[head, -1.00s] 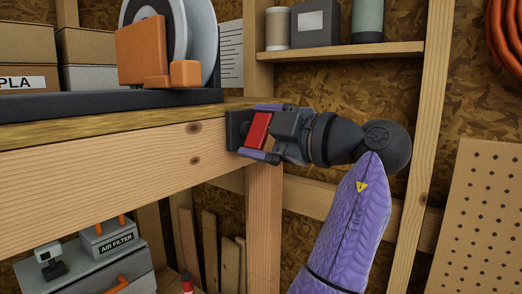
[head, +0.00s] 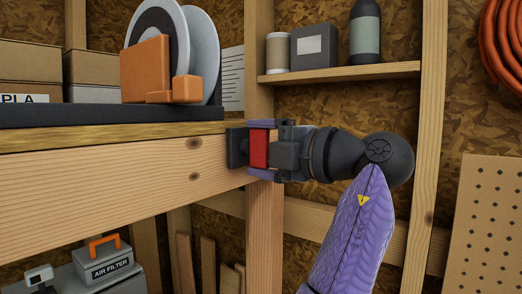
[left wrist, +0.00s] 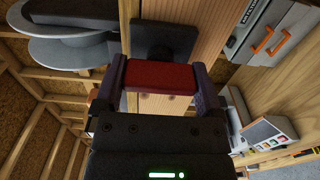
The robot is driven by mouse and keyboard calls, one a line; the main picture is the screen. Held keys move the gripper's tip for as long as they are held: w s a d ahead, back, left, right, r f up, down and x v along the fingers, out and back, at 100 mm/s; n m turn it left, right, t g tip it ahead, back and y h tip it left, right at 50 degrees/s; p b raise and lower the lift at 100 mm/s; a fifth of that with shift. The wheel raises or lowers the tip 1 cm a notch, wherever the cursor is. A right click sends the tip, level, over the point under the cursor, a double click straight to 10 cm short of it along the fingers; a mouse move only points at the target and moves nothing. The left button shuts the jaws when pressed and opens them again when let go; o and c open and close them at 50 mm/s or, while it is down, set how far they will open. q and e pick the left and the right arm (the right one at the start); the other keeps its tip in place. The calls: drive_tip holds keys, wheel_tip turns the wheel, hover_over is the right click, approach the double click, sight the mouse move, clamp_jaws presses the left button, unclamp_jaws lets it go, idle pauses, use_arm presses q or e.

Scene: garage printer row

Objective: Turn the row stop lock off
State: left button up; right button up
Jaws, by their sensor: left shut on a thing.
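The row stop lock is a red handle (head: 259,148) on a black base (head: 237,147), fixed at the right end of the wooden bench beam. My left gripper (head: 262,149) is shut on the red handle, with one purple finger above it and one below. In the head view the handle stands about upright. In the left wrist view the red handle (left wrist: 160,77) lies between the two fingers, with the black base (left wrist: 165,40) behind it. The fingers hide the handle's ends. My right gripper is in neither view.
An orange and grey spool unit (head: 148,68) and boxes (head: 30,68) stand on the bench above the beam (head: 110,185). An air filter box (head: 105,262) sits below. A wall shelf (head: 340,73) with containers is behind my left arm.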

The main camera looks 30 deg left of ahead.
use_arm(q)
drive_tip(key=shift+f, duration=0.1)
idle(0.3)
drive_tip(key=o, duration=1)
drive_tip(key=shift+c, duration=0.2)
drive_tip(key=d, duration=1)
drive_tip(key=shift+s, duration=0.35)
